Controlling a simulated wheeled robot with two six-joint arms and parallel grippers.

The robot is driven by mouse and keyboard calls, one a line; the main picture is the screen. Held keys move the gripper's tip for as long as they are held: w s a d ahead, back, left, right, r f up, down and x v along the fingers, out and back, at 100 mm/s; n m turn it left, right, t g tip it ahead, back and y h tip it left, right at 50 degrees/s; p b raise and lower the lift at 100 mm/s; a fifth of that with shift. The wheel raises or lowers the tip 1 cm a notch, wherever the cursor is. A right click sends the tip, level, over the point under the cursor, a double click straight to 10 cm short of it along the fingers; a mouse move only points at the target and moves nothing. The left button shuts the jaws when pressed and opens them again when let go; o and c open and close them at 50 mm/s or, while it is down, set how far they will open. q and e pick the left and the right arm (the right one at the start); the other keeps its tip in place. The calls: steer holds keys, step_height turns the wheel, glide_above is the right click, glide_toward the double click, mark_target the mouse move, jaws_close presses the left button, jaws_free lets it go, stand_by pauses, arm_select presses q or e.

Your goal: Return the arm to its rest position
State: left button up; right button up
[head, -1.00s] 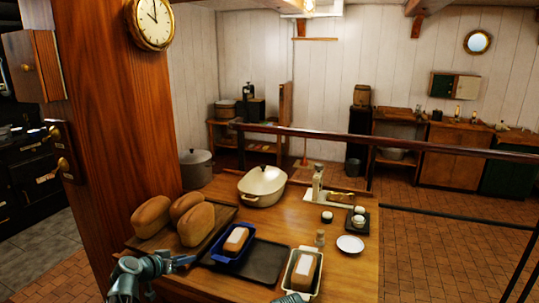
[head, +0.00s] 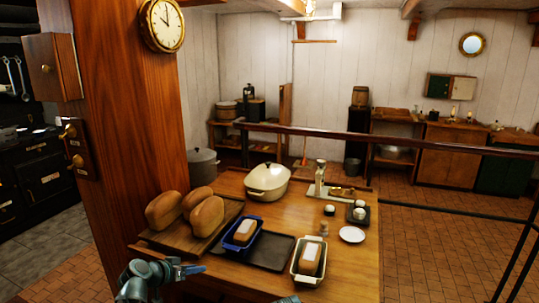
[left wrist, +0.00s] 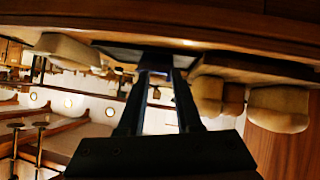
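My left gripper (head: 190,270) is at the table's near left corner in the head view, in front of the bread board. In the left wrist view its two dark fingers (left wrist: 158,78) stand apart with a gap between them and nothing held. The wrist picture is rolled over, with the table edge along its top and bread loaves (left wrist: 280,108) on the right. A small grey piece, likely of my right gripper (head: 288,299), shows at the bottom edge of the head view; its fingers are mostly out of frame.
A wooden post (head: 120,120) stands left. Tiled floor is clear at right.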

arm_select(q)
steer(key=s+d+f+m+g+y, duration=0.1)
steer(key=s+d+f+g, duration=0.2)
steer(key=s+d, duration=0.3)
steer(key=s+d+f+g+y+p, duration=0.1)
steer(key=s+d+f+g, duration=0.15)
steer(key=s+d, duration=0.35)
steer(key=s+d+f+m+g+y, duration=0.1)
steer(key=s+d+f+g, duration=0.2)
steer(key=s+d, duration=0.25)
steer(key=s+n+g+y, duration=0.1)
steer(key=s+y, duration=0.3)
steer(key=s, duration=0.4)
steer(key=shift+g, duration=0.35)
